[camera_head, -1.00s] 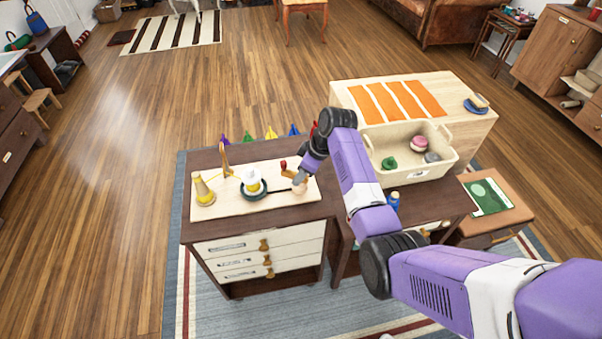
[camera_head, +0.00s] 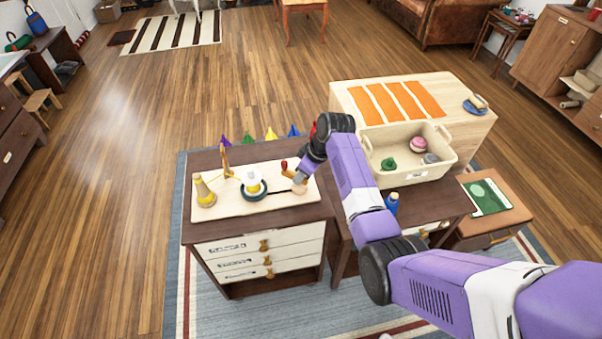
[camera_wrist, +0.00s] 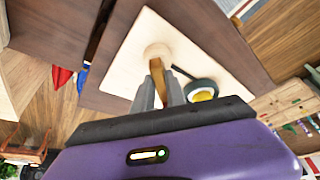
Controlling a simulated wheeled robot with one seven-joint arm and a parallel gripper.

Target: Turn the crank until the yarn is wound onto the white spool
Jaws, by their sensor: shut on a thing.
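A pale board (camera_head: 225,208) lies on a dark cabinet. A yellow yarn cone (camera_head: 205,191) stands at its left, beside an upright wooden guide (camera_head: 225,160). The white spool (camera_head: 253,176) stands upright on a dark round base near the middle and has yellow yarn around it. In the wrist view its yellow yarn (camera_wrist: 203,96) shows inside a dark ring. The wooden crank (camera_wrist: 157,72) is at the board's right, on a round pale hub (camera_wrist: 157,51). My gripper (camera_wrist: 158,92) is shut on the crank's wooden part. My wrist partly hides this in the head view.
A cream bin (camera_head: 420,174) with several small objects stands right of the crank, behind my arm. A blue bottle (camera_head: 392,202) stands near the bin. Several coloured cones (camera_head: 271,134) line the cabinet's back. Open floor lies left.

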